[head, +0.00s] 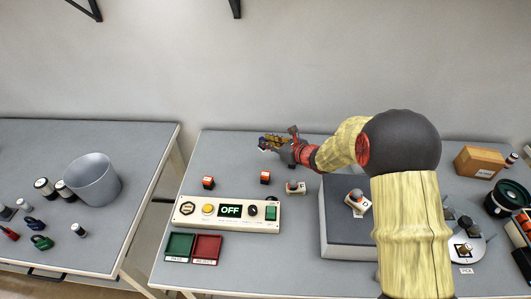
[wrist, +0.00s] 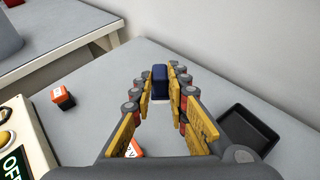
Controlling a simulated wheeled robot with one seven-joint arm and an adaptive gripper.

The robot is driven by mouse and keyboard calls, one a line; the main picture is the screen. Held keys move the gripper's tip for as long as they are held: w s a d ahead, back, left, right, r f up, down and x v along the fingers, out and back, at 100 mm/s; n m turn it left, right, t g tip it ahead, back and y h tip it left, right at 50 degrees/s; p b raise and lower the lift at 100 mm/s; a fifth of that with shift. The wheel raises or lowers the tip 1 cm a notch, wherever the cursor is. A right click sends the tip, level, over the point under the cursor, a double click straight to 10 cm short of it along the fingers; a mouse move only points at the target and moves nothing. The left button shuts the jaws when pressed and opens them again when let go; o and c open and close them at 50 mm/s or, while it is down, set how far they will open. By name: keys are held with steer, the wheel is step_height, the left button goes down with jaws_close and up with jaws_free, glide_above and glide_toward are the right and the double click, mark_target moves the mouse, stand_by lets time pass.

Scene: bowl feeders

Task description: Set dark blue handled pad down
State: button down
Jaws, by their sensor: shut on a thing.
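The dark blue handled pad (wrist: 160,76) shows in the wrist view as a small dark blue block between my fingertips. My gripper (wrist: 162,82) is shut on it. In the head view my gripper (head: 272,144) is over the far part of the middle table, beyond the orange-topped blocks. The pad is too small to make out clearly there. Its handle is mostly hidden by the fingers. I cannot tell whether its underside touches the table.
Orange-topped blocks (head: 208,182) (head: 265,177) stand behind the control panel (head: 230,211). A black tray (wrist: 248,129) lies right of my gripper in the wrist view. The grey tabletop (wrist: 190,60) around the pad is clear. A gap separates the left table (head: 110,135).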

steer(key=w+f+b, duration=0.1)
steer(key=w+f, duration=0.1)
steer(key=f, duration=0.1)
steer(key=w+a+f, duration=0.1)
steer(key=w+f, duration=0.1)
steer(key=w, duration=0.1)
steer(key=shift+a+f+b, duration=0.15)
steer(key=shift+f+b, duration=1.05)
steer(key=shift+f, duration=0.9)
steer(key=shift+f, duration=0.15)
steer(key=c, duration=1.7)
jaws_free()
steer(key=shift+c, duration=0.2)
